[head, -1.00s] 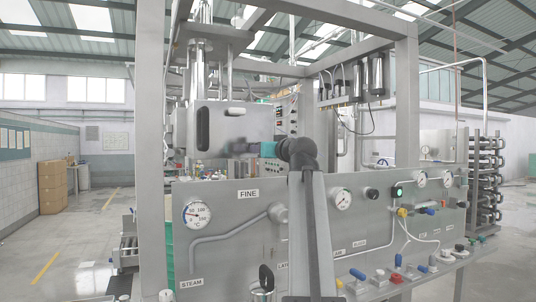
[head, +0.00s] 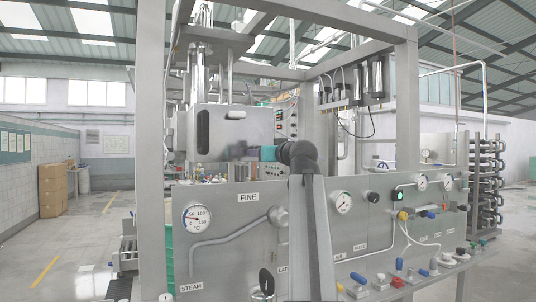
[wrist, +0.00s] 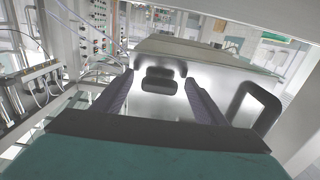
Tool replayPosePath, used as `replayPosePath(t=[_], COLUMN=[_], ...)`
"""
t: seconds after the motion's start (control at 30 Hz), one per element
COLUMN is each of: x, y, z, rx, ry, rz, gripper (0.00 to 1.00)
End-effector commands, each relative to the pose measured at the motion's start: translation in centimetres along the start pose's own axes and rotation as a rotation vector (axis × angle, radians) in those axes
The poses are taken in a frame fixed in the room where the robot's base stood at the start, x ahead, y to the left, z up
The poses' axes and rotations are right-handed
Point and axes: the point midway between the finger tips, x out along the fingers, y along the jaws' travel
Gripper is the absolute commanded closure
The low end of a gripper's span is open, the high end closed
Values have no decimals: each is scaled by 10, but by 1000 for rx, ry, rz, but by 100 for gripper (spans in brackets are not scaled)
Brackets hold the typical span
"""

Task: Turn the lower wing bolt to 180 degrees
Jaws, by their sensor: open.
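My gripper (head: 237,152) reaches in front of a steel box with a flat face (head: 222,121). In the wrist view my gripper (wrist: 158,82) is open, with its two dark fingers apart on either side. A dark wing-shaped bolt (wrist: 158,78) on the steel face shows between and just beyond the fingertips, with its wings lying roughly across the picture. Nothing is held. I cannot tell whether the fingers touch it. In the head view a small dark horizontal piece (head: 236,114) sits on the face above my gripper; the spot behind the gripper is hidden.
A black loop handle (wrist: 254,108) stands close to the right finger; a dark handle (head: 203,131) shows on the box face. A steel panel (head: 235,235) with gauges and a pipe stands in front, below my gripper. An upright frame post (head: 406,115) stands at right.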

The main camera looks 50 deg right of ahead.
Motion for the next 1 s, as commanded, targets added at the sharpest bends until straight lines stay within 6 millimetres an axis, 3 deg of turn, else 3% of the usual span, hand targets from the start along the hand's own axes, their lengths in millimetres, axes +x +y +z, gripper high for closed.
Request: replayPosePath(t=[0.37,1.0], x=[-31,-124], y=[0,1], z=[1,1], rx=[0,-1], ry=[1,0], rz=[1,1], gripper=[34,34])
